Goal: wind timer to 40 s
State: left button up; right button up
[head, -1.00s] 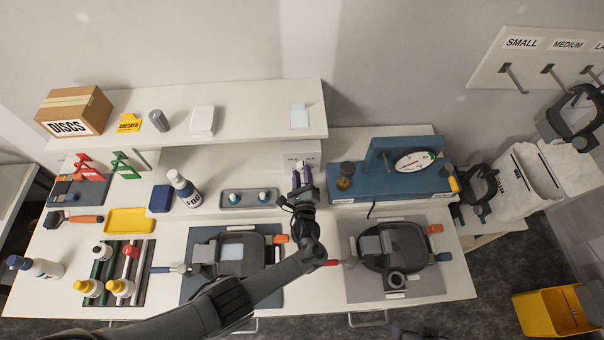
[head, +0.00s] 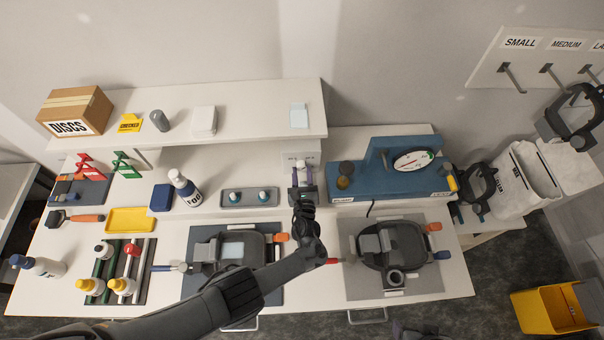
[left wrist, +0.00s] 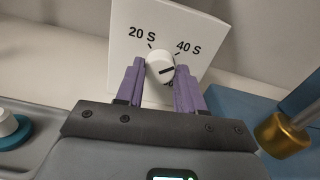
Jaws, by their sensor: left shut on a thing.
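The timer is a white box (left wrist: 208,28) with a dial face marked 20 S and 40 S; a lower mark is mostly hidden. Its round white knob (left wrist: 160,67) has a dark pointer line, which lies roughly level, below the 40 S tick. My left gripper (left wrist: 160,80) has its purple fingers on both sides of the knob and is shut on it. In the head view the timer (head: 302,157) stands under the shelf's right end, with my left gripper (head: 301,172) in front of it.
A blue gauge unit (head: 385,180) stands right of the timer. A grey tray (head: 231,199) with two small white-topped items is to the left. The shelf (head: 240,120) overhangs behind. Two dark presses, left (head: 242,250) and right (head: 408,245), sit in front.

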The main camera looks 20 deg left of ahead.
jog(key=shift+a, duration=0.1)
pick_arm(q)
jog(key=o, duration=1)
jog(key=shift+o, duration=0.2)
